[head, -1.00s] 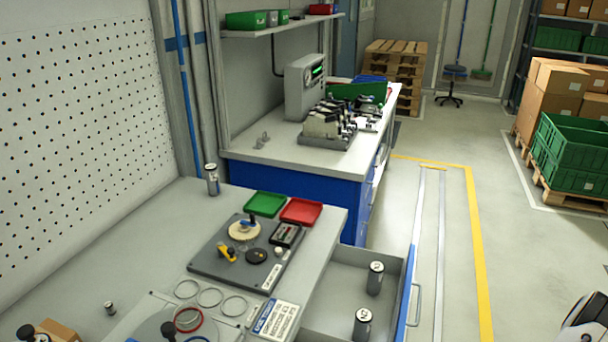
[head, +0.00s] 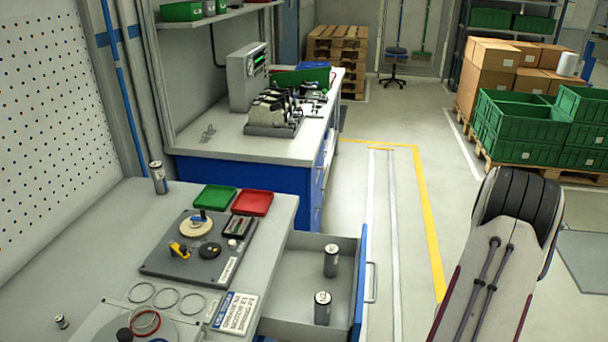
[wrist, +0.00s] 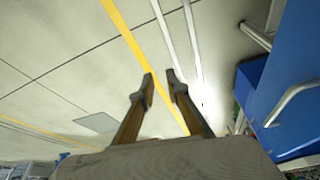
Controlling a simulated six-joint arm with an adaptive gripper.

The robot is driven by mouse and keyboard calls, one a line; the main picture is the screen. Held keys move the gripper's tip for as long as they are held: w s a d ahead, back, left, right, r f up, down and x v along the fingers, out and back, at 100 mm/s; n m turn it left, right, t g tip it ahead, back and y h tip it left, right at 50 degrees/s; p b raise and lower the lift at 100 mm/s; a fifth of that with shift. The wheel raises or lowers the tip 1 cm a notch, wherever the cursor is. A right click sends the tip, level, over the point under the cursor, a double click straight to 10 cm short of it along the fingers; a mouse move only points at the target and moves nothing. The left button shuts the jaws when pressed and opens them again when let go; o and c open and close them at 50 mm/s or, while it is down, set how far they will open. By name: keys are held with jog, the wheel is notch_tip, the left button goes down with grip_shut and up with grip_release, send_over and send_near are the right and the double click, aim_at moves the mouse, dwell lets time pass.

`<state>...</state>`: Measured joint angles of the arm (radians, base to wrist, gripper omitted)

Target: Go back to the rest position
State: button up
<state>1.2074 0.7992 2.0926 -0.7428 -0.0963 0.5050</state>
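My gripper (wrist: 160,91) shows in the wrist view with its two fingers apart and nothing between them. Behind the fingers are the bare floor and a yellow floor line. In the head view my gripper is not visible; only a thick part of my arm shows at the lower right, over the floor to the right of the open drawer (head: 285,302). Two dark cans, one farther back (head: 331,262) and one nearer (head: 322,309), stand upright in the drawer.
The drawer sticks out from the grey workbench (head: 110,235); a blue drawer front with a handle (wrist: 297,100) shows close on the right in the wrist view. Green crates (head: 520,125) and cartons stand on a pallet at the right. The floor between is clear.

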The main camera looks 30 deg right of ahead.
jog(key=w+a+r+n+g, duration=0.2)
jog(key=w+a+r+n, duration=0.15)
jog(key=a+r, duration=1.5)
jog(key=a+r+n+t+y, duration=0.1)
jog(key=a+r+n+t, duration=0.1)
jog(key=a+r, duration=0.4)
jog(key=a+r+n+t+y, duration=0.1)
jog(key=a+r+n, duration=0.2)
jog(key=a+r, duration=0.4)
jog(key=s+a+r+n+t+y, duration=0.1)
jog(key=a+r, duration=0.5)
jog(key=a, duration=0.9)
jog(key=shift+a+r+n+t, duration=0.2)
jog(key=shift+a+n+t, duration=0.2)
jog(key=shift+n+t, duration=0.4)
